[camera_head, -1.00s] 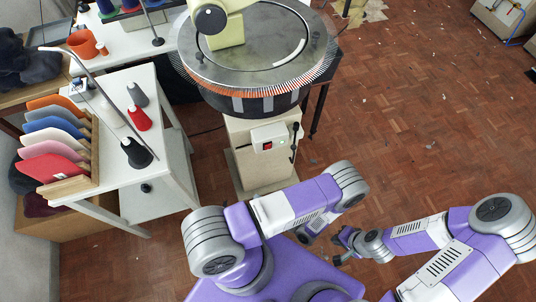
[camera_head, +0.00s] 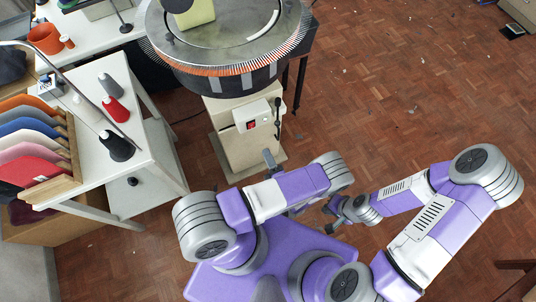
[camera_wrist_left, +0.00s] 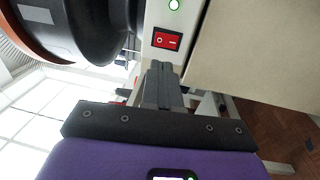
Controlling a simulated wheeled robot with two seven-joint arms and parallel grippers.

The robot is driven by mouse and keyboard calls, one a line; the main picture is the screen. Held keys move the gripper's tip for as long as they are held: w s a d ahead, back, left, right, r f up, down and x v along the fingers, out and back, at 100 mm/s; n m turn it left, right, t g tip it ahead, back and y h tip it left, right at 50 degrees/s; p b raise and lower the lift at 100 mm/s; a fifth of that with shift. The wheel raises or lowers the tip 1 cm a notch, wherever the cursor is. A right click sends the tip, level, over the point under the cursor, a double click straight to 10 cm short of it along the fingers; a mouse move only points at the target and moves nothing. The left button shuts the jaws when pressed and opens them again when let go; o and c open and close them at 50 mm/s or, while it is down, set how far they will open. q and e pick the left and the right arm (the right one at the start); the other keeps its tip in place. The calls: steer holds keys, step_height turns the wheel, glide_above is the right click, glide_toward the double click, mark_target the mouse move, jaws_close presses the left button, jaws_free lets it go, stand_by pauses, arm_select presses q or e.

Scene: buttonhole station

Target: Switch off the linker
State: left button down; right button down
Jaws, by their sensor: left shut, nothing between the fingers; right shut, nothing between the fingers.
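The linker is a round machine with a needle-ringed dial (camera_head: 232,45) on a beige pedestal (camera_head: 240,152). Its light control box (camera_head: 252,116) carries a red rocker switch (camera_head: 251,125). In the left wrist view the switch (camera_wrist_left: 166,40) shows an O and a line mark, with a lit green lamp (camera_wrist_left: 174,5) above it; which side is pressed I cannot tell. My left gripper (camera_head: 268,155) is shut and empty, below the box. In the wrist view its fingertips (camera_wrist_left: 160,68) point at the switch, just below it; contact is not clear. My right gripper (camera_head: 329,218) is shut and empty, low at the right.
A black-handled lever (camera_head: 278,118) stands right beside the control box. A white table (camera_head: 150,165) with yarn cones (camera_head: 115,108) and a rack of coloured panels (camera_head: 35,150) is at the left. The parquet floor at the right is mostly clear.

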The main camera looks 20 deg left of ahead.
mark_target(253, 124)
arm_select(q)
steer(key=b+x, duration=0.1)
steer(key=x, duration=0.9)
steer(key=shift+w+a+r, duration=0.1)
steer(key=shift+w+a, duration=0.1)
steer(key=shift+a, duration=0.1)
arm_select(e)
steer(key=shift+f, duration=0.65)
arm_select(q)
steer(key=shift+w+d, duration=0.1)
arm_select(e)
steer(key=shift+r, duration=0.1)
